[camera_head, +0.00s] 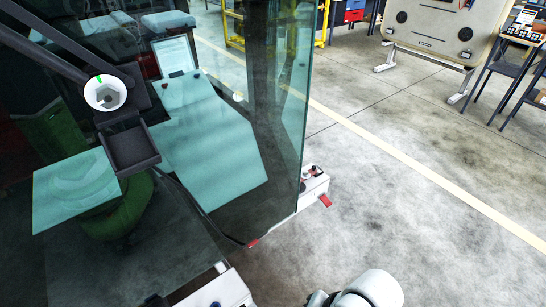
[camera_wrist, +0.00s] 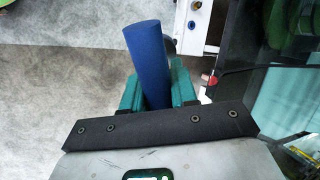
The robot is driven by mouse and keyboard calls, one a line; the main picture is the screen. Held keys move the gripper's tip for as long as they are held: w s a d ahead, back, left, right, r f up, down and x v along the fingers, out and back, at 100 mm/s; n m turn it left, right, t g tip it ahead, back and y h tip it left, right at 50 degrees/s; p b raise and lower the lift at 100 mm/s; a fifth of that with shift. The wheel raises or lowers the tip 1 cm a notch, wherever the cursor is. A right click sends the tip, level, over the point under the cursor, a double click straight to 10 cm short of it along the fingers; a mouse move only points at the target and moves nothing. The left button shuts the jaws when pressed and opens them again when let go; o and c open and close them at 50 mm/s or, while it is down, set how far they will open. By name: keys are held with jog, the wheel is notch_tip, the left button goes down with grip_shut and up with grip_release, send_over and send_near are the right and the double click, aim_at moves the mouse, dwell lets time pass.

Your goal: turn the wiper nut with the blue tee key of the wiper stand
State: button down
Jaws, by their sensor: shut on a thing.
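The blue tee key (camera_wrist: 152,50) shows in the wrist view as a thick, plain blue bar. My gripper (camera_wrist: 157,90) is shut on it, with a teal finger on each side. The bar stands out past the fingers; the rest of the key is hidden. In the head view, a white round cup with a grey nut-like piece inside (camera_head: 105,93) and a green mark on its rim sits at the upper left, beside dark arms; it looks like the wiper nut. My gripper is out of the head view, and the key is apart from the nut.
A large glass pane (camera_head: 285,110) stands between the cab side and the open floor. A dark, shallow tray (camera_head: 130,150) is below the cup. White base parts with red ends (camera_head: 314,185) stick out at floor level. Open concrete floor (camera_head: 400,210) lies to the right.

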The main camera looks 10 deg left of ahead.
jog(key=s+a+r+m+t+y, duration=0.1)
jog(key=a+r+m+t+y, duration=0.5)
jog(key=a+r, duration=1.05)
jog(key=w+a+r+m+t+y, duration=0.1)
jog(key=a+r+m+t, duration=0.15)
jog(key=r, duration=1.15)
jog(key=a+r+m+t+y, duration=0.2)
jog(key=a+r+t, duration=0.15)
jog(key=r, duration=1.05)
jog(key=w+a+n+p, duration=0.1)
jog(key=n, duration=0.4)
jog(key=w+a+n+p, duration=0.1)
jog(key=n+p, duration=0.1)
jog(key=n, duration=0.3)
jog(key=w+a+n+p, duration=0.1)
jog(key=n, duration=0.5)
jog(key=shift+w+a+f, duration=0.1)
jog(key=shift+w+a, duration=0.15)
jog(key=shift+w, duration=0.05)
